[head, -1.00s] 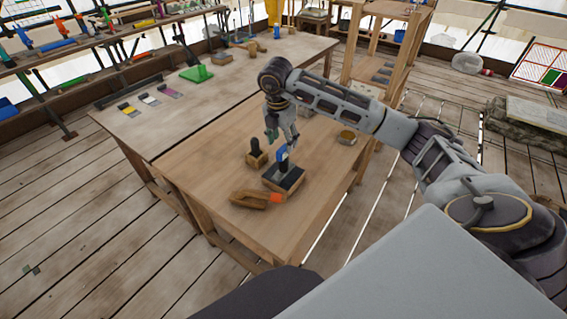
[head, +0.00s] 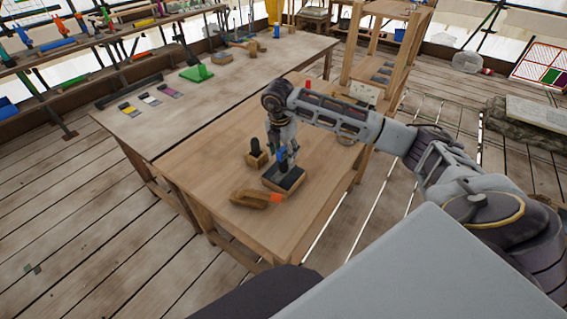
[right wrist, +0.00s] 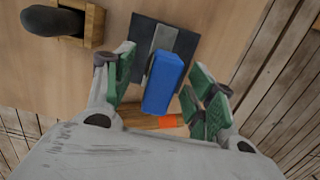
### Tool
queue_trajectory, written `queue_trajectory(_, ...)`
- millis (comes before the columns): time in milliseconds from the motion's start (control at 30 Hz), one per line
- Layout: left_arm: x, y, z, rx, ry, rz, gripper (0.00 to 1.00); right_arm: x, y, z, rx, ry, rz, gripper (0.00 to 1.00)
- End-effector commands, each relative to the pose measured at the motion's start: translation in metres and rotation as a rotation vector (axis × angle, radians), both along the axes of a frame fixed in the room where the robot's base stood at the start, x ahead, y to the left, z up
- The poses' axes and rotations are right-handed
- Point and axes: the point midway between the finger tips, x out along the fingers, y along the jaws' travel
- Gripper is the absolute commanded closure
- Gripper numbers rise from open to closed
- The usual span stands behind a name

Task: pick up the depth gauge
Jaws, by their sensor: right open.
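The depth gauge appears to be the upright blue piece (head: 281,155), which stands on a dark flat pad (head: 285,179) on the wooden table. In the right wrist view the blue piece (right wrist: 164,82) shows large, with a grey strip behind it on the dark pad (right wrist: 178,40). My right gripper (head: 285,158) is open, pointing down over the pad. In the right wrist view its green-padded fingers (right wrist: 165,90) are on either side of the blue piece, with a gap visible on each side. My left gripper is out of view.
A wooden block with a black knob (head: 256,158) stands just left of the pad. A wooden tool with an orange end (head: 252,199) lies in front. The wooden table (head: 215,160) is clear on its left. A grey table (head: 215,100) behind holds small items.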

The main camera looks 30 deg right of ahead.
Motion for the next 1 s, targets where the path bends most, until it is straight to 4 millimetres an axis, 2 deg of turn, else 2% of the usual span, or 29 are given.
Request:
queue_trajectory(167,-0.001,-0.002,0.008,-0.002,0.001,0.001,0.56,0.000,-0.002,-0.020,-0.001,0.004,0.000,0.44)
queue_trajectory(333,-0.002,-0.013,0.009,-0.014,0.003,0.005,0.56,0.001,-0.003,-0.035,0.000,0.003,-0.001,0.44)
queue_trajectory(500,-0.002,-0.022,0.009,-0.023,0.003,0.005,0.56,0.001,-0.004,-0.039,0.000,0.001,0.000,0.44)
queue_trajectory(867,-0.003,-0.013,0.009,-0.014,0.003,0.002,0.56,0.001,-0.004,-0.039,0.000,0.001,0.000,0.44)
queue_trajectory(1000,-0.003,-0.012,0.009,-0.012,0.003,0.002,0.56,0.001,-0.004,-0.039,0.000,0.001,0.000,0.60)
